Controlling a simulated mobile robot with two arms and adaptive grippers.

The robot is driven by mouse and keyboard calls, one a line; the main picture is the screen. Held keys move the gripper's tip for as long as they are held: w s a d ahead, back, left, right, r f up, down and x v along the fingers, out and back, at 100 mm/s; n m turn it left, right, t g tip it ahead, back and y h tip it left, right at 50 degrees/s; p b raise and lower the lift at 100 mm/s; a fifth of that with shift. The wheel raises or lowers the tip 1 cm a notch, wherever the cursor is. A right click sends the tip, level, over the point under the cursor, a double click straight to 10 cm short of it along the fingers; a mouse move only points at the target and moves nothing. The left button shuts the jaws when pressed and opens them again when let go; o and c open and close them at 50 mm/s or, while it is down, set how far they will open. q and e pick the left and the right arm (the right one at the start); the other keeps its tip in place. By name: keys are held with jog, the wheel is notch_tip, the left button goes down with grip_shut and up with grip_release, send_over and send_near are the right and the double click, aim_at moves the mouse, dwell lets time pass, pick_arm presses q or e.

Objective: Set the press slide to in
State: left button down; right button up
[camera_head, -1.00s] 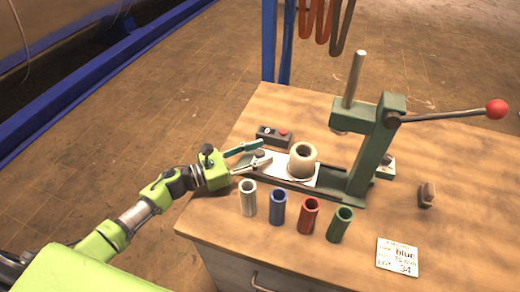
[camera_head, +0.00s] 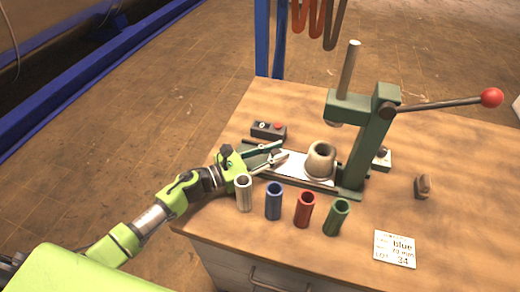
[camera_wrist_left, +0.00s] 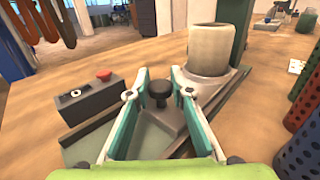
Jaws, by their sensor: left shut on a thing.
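The press slide is a pale plate (camera_head: 293,166) on a green base rail, with a dark round knob (camera_wrist_left: 158,93) at its near end. A beige hollow cylinder (camera_head: 320,160) rides upright on the slide and also shows in the left wrist view (camera_wrist_left: 210,48). The green press (camera_head: 371,140) stands just right of the cylinder, its steel ram (camera_head: 348,70) raised. My left gripper (camera_head: 284,150) is shut on the slide's knob, which sits between its fingers in the wrist view. The knob is hidden in the head view. My right gripper is not in view.
A white tube (camera_head: 243,193), a blue tube (camera_head: 274,201), a red tube (camera_head: 305,210) and a green tube (camera_head: 337,217) stand along the front, close to my left gripper. A control box (camera_head: 268,131) lies behind it. A red-knobbed lever (camera_head: 491,97) reaches right. A label card (camera_head: 395,249) lies front right.

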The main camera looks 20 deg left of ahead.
pick_arm(q)
jog(key=shift+s+d, duration=0.1)
jog(key=shift+d, duration=0.4)
jog(key=c, duration=1.8)
grip_release()
jog(key=shift+d, duration=0.1)
jog(key=v, duration=1.2)
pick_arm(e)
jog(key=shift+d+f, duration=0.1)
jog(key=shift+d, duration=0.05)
